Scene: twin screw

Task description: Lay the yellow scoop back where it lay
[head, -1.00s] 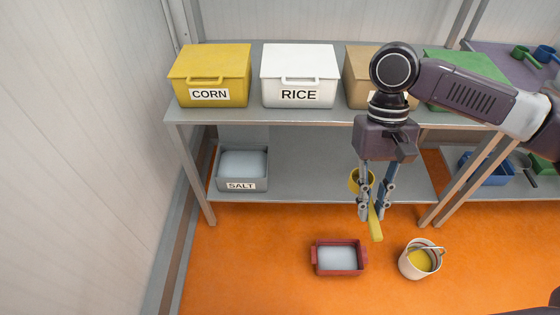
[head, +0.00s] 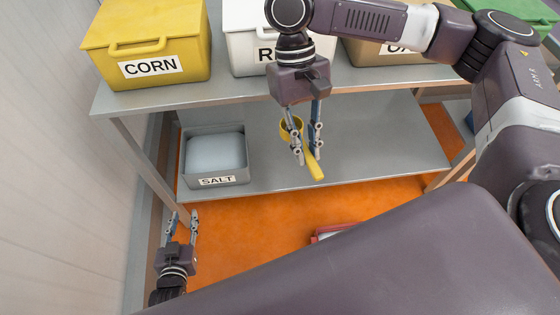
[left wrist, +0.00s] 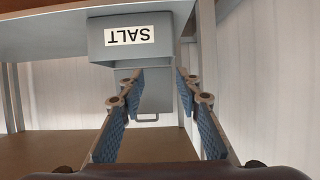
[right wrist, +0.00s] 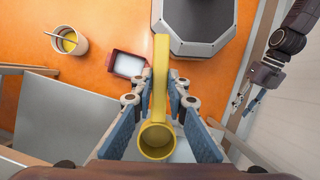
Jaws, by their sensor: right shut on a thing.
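The yellow scoop (head: 316,169) is held by its handle in my right gripper (head: 306,157), in front of the shelving. In the right wrist view the scoop's round cup (right wrist: 157,142) faces the camera and its handle runs between the fingers (right wrist: 160,98). In the head view the cup shows partly behind the fingers. My left gripper (head: 182,222) is open and empty, low near the left shelf post. In the left wrist view its fingers (left wrist: 152,80) are apart, with the grey SALT bin (left wrist: 130,40) beyond them.
The SALT bin (head: 214,158) stands on the lower shelf (head: 370,150), which is bare to its right. The yellow CORN bin (head: 150,45) and white RICE bin (head: 245,40) stand on the upper shelf. A red tray (right wrist: 128,65) and a bucket (right wrist: 69,41) are on the orange floor.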

